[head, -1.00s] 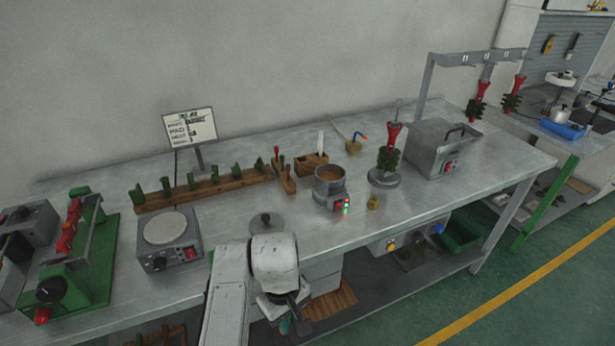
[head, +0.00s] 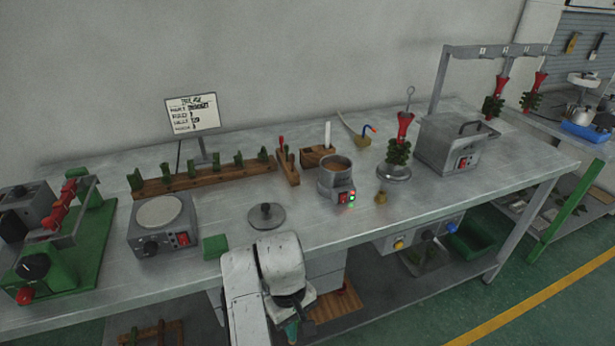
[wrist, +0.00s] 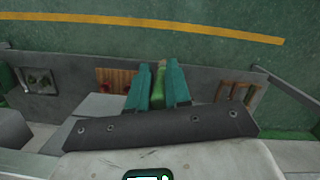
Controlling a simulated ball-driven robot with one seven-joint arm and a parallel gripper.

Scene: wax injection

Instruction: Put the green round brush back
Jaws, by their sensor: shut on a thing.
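My gripper (wrist: 160,84) has teal fingers, closed on a slim green piece (wrist: 158,88), which I take to be the green round brush. Only a short length of it shows between the fingers; bristles cannot be made out. In the head view my gripper (head: 291,328) hangs low in front of the workbench's front edge, mostly hidden by my own arm, and the brush cannot be picked out there. In the wrist view the fingers point down past the bench edge, above the lower shelf and green floor.
A wooden rack (head: 340,301) lies on the lower shelf, and another (head: 150,335) is further left. On the bench (head: 330,225) stand a hot plate (head: 161,228), a lid (head: 266,215), a wax pot (head: 336,178) and a green block (head: 215,247). Open floor lies in front.

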